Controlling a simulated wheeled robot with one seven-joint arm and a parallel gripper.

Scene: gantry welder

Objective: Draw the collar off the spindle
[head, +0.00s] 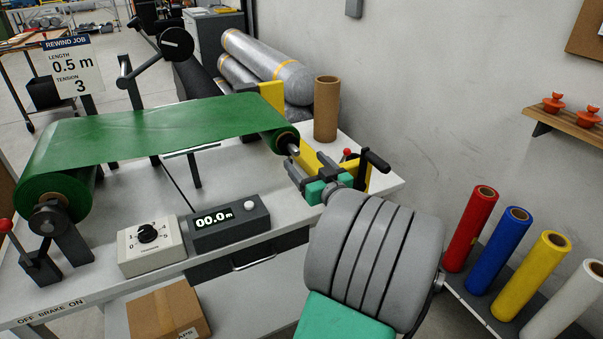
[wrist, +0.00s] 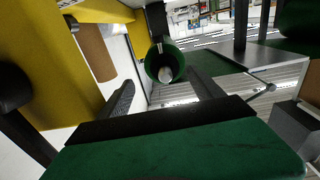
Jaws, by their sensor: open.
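The spindle (head: 292,149) shows as a short pale metal end sticking out of the right end of the green roll (head: 276,135). In the wrist view its round end (wrist: 165,74) sits in the middle of the green roll (wrist: 158,58). I cannot tell a separate collar from the spindle in either view. My gripper (head: 306,167) is open and empty, just off that end, its dark fingers pointing toward it. In the wrist view the spindle end appears beyond and between the fingertips (wrist: 162,80), apart from them.
A yellow frame (head: 320,170) with a black handle (head: 375,160) stands close beside my gripper. A brown cardboard tube (head: 326,108) stands behind on the bench (head: 385,185). Green sheet (head: 165,125) spans leftward. A counter (head: 230,228) and tension dial (head: 152,246) sit at the front.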

